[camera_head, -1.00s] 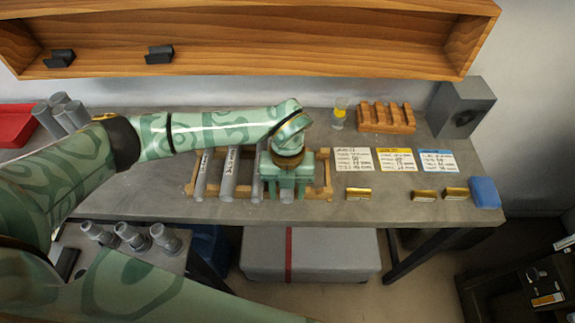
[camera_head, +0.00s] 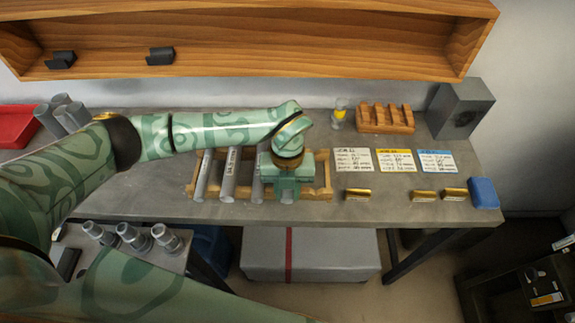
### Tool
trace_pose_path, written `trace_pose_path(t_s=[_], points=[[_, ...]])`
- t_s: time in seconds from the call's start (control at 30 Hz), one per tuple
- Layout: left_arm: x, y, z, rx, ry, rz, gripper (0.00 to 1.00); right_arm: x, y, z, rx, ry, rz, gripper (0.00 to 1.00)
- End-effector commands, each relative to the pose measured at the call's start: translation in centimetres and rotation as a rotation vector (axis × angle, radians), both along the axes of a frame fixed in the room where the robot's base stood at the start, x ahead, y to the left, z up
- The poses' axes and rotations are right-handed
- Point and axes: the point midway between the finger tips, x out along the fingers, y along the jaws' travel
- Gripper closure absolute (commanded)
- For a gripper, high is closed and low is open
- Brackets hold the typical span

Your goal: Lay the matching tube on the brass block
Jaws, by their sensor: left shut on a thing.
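Several grey tubes lie side by side on a wooden rack (camera_head: 325,171) on the table: one at the left (camera_head: 203,176), a labelled one (camera_head: 229,175) beside it, and another (camera_head: 257,182) just left of my gripper. My left gripper (camera_head: 286,190) points down over the rack's right part and is shut on a further grey tube (camera_head: 287,198), of which only the near end shows. Three brass blocks lie to the right: one (camera_head: 358,194) apart, then a middle one (camera_head: 424,195) and a right one (camera_head: 454,194). My right gripper is not in view.
Written cards (camera_head: 353,160) lie behind the blocks. A blue block (camera_head: 484,193) is at the table's right end. A slotted wooden stand (camera_head: 386,118), a glass (camera_head: 339,113) and a grey box (camera_head: 460,108) stand at the back. A wooden shelf (camera_head: 250,65) overhangs.

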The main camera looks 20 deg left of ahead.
Motion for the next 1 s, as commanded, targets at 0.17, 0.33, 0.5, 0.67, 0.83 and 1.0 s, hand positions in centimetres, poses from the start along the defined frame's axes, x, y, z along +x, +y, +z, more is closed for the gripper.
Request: trace_pose_path(t_s=[0.17,0.33,0.5,0.67,0.83,1.0], points=[[0.0,0.0,0.3,-0.001,-0.001,0.0,0.94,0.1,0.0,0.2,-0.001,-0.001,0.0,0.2],[0.1,0.0,2.1,0.0,-0.003,0.0,0.94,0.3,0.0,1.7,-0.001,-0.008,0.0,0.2],[0.1,0.0,4.2,0.0,-0.004,0.0,0.94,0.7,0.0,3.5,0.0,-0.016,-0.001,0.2],[0.0,0.0,6.1,0.0,-0.002,0.0,0.94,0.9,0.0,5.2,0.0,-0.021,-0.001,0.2],[0.0,0.0,8.1,0.0,-0.003,0.0,0.94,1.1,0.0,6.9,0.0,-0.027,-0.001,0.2],[0.0,0.0,9.2,0.001,-0.002,0.0,0.94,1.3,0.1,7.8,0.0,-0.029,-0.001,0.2]])
